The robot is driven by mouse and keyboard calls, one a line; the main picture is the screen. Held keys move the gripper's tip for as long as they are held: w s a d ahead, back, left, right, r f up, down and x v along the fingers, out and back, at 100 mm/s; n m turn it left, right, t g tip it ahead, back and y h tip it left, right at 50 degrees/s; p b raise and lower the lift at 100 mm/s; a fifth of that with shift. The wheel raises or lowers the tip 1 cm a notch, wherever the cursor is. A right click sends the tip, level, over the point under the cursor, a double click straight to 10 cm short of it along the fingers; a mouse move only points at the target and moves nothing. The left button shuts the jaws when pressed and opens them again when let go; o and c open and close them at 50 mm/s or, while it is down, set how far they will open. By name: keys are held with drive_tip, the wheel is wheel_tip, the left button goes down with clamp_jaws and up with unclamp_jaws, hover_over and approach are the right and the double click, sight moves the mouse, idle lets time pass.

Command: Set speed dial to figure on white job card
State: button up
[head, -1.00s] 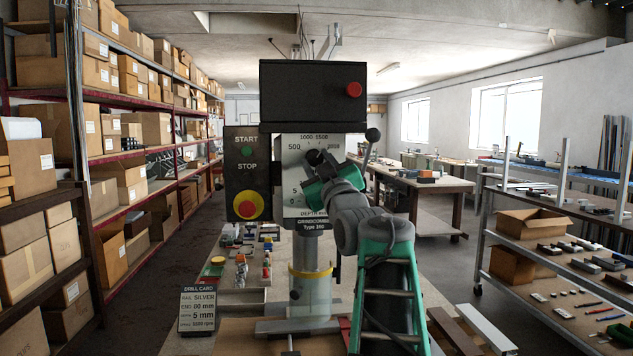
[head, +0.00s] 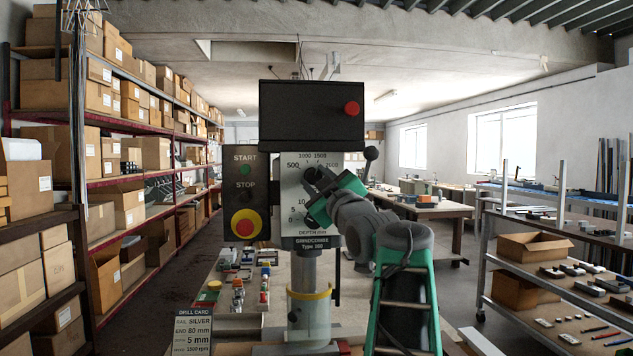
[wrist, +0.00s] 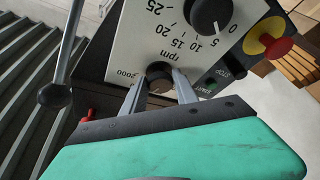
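The speed dial is the dark knob marked rpm in the wrist view (wrist: 160,76), on the white scale plate of the drill. My gripper (wrist: 160,80) has one finger on each side of it, and the fingertips look closed onto its edges. The dial's pointer cannot be made out between the fingers. In the head view my gripper (head: 316,186) is at the scale plate (head: 293,207) and covers part of it.
A larger depth knob (wrist: 208,12) sits beside the speed dial. The start and stop panel (head: 245,195), with a red-and-yellow emergency button (head: 245,224), is left of the plate. A ball-ended lever (head: 371,153) sticks out at right, close to my arm; it shows in the wrist view (wrist: 56,95).

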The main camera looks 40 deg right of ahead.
drive_tip(key=o, duration=0.4)
drive_tip(key=b+v, duration=0.2)
drive_tip(key=v, duration=0.5)
drive_tip(key=shift+s+a+f+b, duration=0.15)
drive_tip(key=shift+s+b, duration=0.15)
drive_tip(key=shift+b, duration=0.1)
